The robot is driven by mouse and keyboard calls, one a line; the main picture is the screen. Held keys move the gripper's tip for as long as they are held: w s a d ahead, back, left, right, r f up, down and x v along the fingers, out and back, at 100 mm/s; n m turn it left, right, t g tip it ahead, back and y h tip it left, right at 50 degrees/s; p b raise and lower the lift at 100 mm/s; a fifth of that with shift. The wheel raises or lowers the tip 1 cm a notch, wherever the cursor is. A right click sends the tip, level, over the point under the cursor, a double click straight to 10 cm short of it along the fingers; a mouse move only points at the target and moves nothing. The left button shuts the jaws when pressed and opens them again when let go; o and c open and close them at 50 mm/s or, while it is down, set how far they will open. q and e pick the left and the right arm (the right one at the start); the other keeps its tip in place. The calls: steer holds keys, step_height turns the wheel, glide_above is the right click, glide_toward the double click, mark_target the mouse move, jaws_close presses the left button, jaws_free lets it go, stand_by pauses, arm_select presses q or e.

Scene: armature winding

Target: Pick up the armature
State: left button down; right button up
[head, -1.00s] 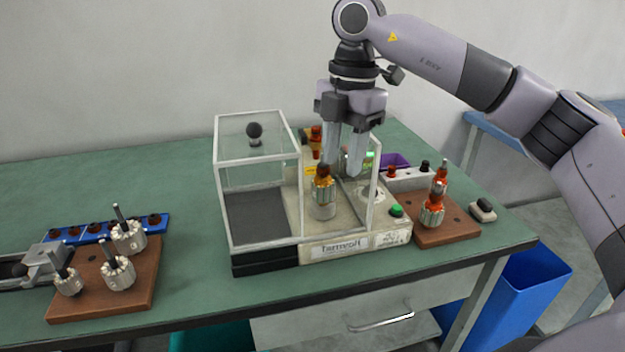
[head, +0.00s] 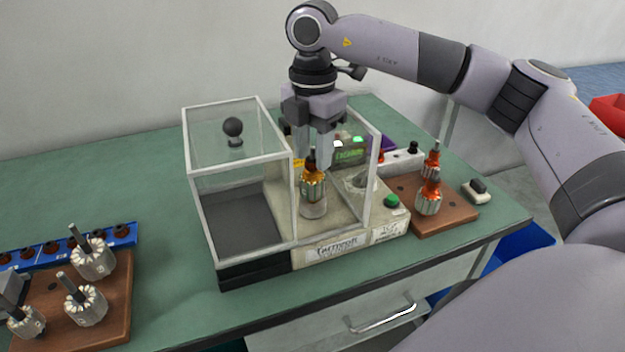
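An armature (head: 313,187) with orange copper windings and a silver core stands upright on the winding machine (head: 340,250), behind its clear guard. My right gripper (head: 314,158) comes down from above, its two fingers pointing down around the top of the armature. A gap shows between the fingers, and I cannot see them pressing on the shaft. My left gripper is not in view.
A clear guard box (head: 240,185) with a black knob encloses the machine's left side. A wooden block (head: 458,215) with wound armatures stands at right. Bare armatures stand on another wooden block (head: 120,318) at left, near a blue rack (head: 70,262). Green table is clear at back left.

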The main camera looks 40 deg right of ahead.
steer(key=shift+f, duration=0.25)
jaws_close()
steer(key=shift+w+r, duration=0.1)
steer(key=shift+r, duration=0.1)
